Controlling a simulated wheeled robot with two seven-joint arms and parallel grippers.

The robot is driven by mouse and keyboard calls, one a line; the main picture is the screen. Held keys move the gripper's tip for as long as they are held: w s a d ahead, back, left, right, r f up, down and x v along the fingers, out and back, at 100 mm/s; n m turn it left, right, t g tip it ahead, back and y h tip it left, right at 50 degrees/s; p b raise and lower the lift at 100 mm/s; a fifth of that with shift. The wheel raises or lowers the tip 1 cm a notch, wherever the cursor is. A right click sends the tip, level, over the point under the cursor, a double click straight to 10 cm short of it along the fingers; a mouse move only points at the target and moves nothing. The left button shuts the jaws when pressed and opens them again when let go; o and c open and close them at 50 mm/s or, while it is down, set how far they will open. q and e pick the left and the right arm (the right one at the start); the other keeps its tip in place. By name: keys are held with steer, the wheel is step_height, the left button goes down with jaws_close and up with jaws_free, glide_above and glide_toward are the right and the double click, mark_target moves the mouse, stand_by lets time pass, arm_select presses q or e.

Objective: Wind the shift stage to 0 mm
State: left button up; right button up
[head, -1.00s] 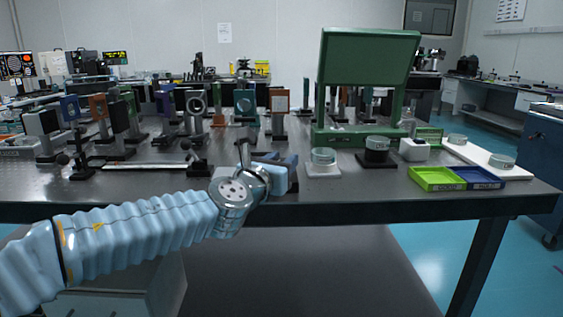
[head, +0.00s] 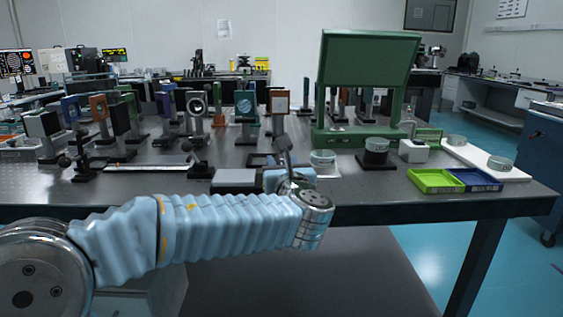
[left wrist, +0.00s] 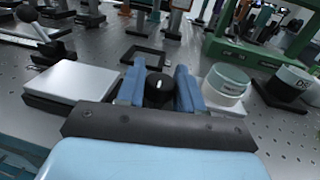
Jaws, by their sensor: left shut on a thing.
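The shift stage appears to be the low block with a pale grey top plate (head: 236,178) on a dark base, near the table's front edge. It also shows at the left in the left wrist view (left wrist: 78,80). A black knob (left wrist: 158,88) with a white mark on top stands to its right. My left gripper (left wrist: 160,92) has its blue fingers on either side of this knob and is shut on it. In the head view my left gripper (head: 280,176) mostly hides the knob. Any scale reading is not legible. My right gripper is not in view.
Green (head: 436,180) and blue (head: 476,179) trays lie farther right. A rail (head: 145,168) lies left. Several optic mounts and a green stand (head: 368,65) are behind.

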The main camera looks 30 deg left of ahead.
arm_select(q)
steer(key=shift+w+d+r+n+g+y+p, duration=0.1)
steer(key=shift+n+g+y+p, duration=0.15)
steer(key=shift+n+g+y, duration=0.25)
steer(key=shift+r+n+g+y+p, duration=0.1)
steer(key=shift+n+g+y+p, duration=0.15)
steer(key=shift+n+g+y, duration=0.2)
steer(key=n+g+y+p, duration=0.2)
steer(key=n+g+y, duration=0.1)
steer(key=g, duration=0.2)
steer(key=shift+n+p, duration=0.25)
steer(key=shift+p, duration=0.05)
steer(key=shift+f+n+g+y+p, duration=0.1)
steer(key=shift+n+g+y+p, duration=0.55)
steer(key=shift+n+g, duration=1.35)
steer(key=shift+g, duration=0.65)
steer(key=o, duration=0.9)
